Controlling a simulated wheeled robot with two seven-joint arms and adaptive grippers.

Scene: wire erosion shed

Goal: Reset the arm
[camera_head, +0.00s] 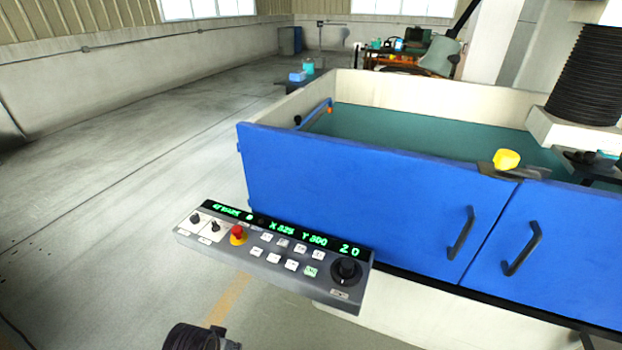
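No gripper fingers show in the head view. A dark, rounded part, probably of my own arm, shows at the bottom edge left of centre, below the control panel (220,236). The rest of it is cut off by the frame. The grey panel has a green-lit display, a red stop button (238,232) on a yellow base, several white keys and a black knob (346,270). Nothing is seen touching the panel.
The panel stands in front of a machine tank with blue doors (350,195) and black handles (461,233). A yellow knob (506,159) sits on the tank's front edge. A cluttered bench (395,58) stands far back. The floor (110,170) at left is clear.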

